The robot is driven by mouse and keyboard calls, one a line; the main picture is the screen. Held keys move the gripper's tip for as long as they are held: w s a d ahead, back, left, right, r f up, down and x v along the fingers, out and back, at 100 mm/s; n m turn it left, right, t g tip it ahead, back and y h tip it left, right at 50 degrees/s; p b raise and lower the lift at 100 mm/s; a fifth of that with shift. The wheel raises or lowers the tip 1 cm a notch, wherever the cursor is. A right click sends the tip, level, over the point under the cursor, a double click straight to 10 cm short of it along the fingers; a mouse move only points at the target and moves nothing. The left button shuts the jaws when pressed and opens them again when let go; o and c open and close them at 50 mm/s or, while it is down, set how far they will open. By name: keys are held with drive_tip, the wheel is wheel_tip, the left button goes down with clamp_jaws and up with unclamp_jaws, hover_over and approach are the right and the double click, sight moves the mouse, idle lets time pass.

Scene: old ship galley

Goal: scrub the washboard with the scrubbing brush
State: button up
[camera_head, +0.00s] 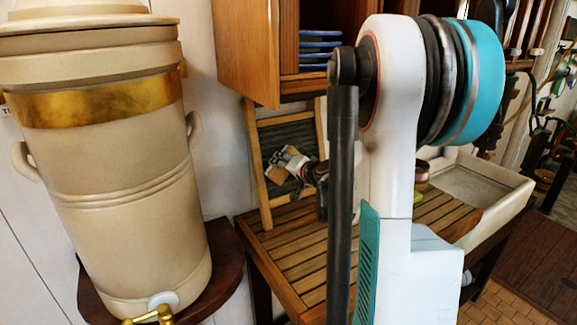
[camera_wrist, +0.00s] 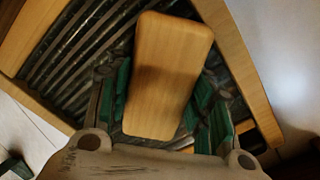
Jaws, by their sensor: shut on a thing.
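The washboard (camera_head: 288,135) has a wooden frame and a dark ribbed panel. It leans upright at the back of the slatted wooden counter, below a wall cabinet. In the wrist view its ribbed panel (camera_wrist: 85,50) fills the upper left. My gripper (camera_head: 290,163) is in front of the panel and shut on the scrubbing brush (camera_wrist: 168,70), a plain wooden block seen from its back. Green finger pads grip its two sides. The brush (camera_head: 276,174) lies over the lower part of the panel. Its bristles are hidden, so I cannot tell whether they touch the ribs.
A large beige urn (camera_head: 120,190) with a brass band and tap stands at the left, close to the washboard. The wooden cabinet (camera_head: 245,45) hangs above. A pale sink (camera_head: 485,190) is at the right. My arm hides part of the slatted counter (camera_head: 300,245).

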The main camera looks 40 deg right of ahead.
drive_tip(key=shift+w+a, duration=0.25)
drive_tip(key=shift+a, duration=0.95)
drive_tip(key=shift+w+d+r+p, duration=0.1)
drive_tip(key=shift+w+r+p, duration=0.1)
drive_tip(key=shift+r, duration=0.25)
drive_tip(key=shift+w+r+p, duration=0.1)
drive_tip(key=shift+r+p, duration=0.1)
drive_tip(key=shift+r, duration=0.2)
drive_tip(key=s+d+b, duration=0.1)
drive_tip(key=s+d, duration=0.1)
drive_tip(key=d, duration=0.8)
drive_tip(key=shift+s+d, duration=0.15)
drive_tip(key=shift+s, duration=0.3)
drive_tip(key=shift+v, duration=2.8)
drive_tip(key=shift+s+f, duration=0.1)
drive_tip(key=shift+f, duration=0.05)
drive_tip(key=p+v, duration=0.1)
drive_tip(key=v, duration=0.2)
